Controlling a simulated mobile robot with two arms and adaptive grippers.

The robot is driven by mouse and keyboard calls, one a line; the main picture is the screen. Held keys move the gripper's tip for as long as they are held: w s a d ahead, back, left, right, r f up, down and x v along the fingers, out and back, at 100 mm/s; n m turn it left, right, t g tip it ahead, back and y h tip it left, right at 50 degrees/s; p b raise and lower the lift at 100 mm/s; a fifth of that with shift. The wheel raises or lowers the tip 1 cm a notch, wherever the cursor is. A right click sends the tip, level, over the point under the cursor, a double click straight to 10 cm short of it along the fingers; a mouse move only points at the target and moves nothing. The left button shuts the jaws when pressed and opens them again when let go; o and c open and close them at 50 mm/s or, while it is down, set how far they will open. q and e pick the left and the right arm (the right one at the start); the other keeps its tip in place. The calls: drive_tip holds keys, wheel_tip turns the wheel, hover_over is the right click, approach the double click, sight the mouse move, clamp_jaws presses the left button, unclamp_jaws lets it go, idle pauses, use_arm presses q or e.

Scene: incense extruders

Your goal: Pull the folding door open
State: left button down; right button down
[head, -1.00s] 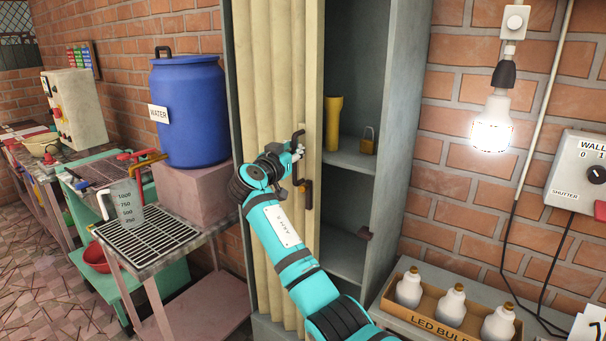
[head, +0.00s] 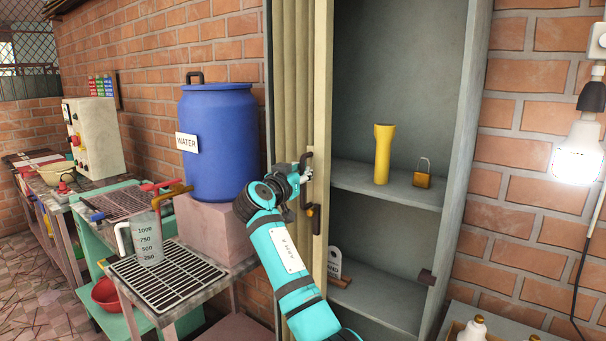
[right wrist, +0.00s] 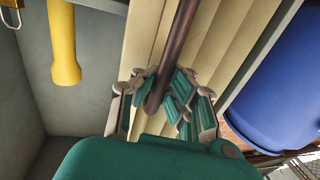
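The cream folding door (head: 296,80) of the grey cabinet is bunched in pleats at the left side of the opening. The right part of the cabinet stands open. A dark upright handle (right wrist: 184,30) is on the door's leading edge. My right gripper (head: 303,178) is at this handle. In the right wrist view, its fingers (right wrist: 160,92) lie on both sides of the handle bar, closed around it. The fingertips are partly hidden in the head view by the gripper's own body. My left gripper is not in view.
The cabinet shelves hold a yellow flashlight (head: 382,155), a padlock (head: 423,175) and a small sign (head: 334,262). Left of the cabinet stand a blue water barrel (head: 218,140) and a measuring jug (head: 146,240) on a grated table. A lit bulb (head: 575,160) hangs at right.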

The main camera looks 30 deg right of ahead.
drive_tip(key=c, duration=1.3)
unclamp_jaws()
drive_tip(key=shift+a, duration=0.35)
drive_tip(key=shift+c, duration=0.2)
drive_tip(key=shift+d, duration=0.15)
drive_tip(key=v, duration=1.2)
drive_tip(key=shift+f, duration=0.1)
